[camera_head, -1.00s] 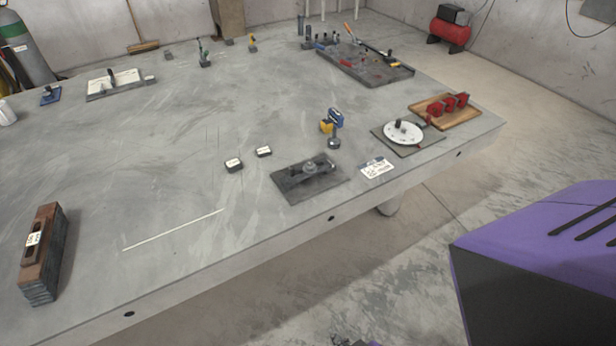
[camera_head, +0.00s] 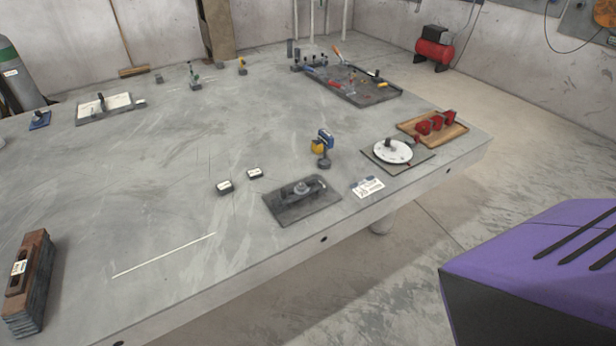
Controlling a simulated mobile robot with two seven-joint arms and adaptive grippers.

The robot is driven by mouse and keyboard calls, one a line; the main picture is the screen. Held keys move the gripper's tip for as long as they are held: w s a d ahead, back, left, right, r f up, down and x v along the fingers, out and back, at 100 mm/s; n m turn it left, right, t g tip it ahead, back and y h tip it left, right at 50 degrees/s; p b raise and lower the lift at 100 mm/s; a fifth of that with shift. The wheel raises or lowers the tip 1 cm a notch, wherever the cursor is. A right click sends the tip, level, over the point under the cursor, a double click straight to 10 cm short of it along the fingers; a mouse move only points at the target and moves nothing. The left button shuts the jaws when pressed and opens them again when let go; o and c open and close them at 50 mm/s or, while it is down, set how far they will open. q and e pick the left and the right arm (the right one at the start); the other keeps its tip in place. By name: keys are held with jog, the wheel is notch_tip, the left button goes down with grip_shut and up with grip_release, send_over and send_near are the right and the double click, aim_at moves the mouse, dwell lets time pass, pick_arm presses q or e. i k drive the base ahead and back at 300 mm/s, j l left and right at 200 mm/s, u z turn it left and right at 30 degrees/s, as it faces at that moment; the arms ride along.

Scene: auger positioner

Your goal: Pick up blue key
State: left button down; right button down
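A small blue piece (camera_head: 325,139) stands upright with a yellow piece (camera_head: 318,147) on a dark round-based stand, near the middle of the grey table (camera_head: 150,190). It is the only clearly blue upright item near the table's middle, but it is too small to tell for sure that it is a key. A small blue flat item (camera_head: 40,120) with a dark knob lies at the far left of the table. Neither of my grippers is in view, and nothing is seen touching these things.
A dark plate with a fixture (camera_head: 302,200), a white disc (camera_head: 392,151) and a wooden tray with red parts (camera_head: 432,128) line the right side. A brown-grey block (camera_head: 28,285) stands at left.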

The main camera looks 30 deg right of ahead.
aim_at(325, 163)
jog(key=l+u, duration=0.2)
jog(key=l, duration=0.75)
jog(key=l+u, duration=0.15)
jog(key=l, duration=0.8)
jog(key=k, duration=0.05)
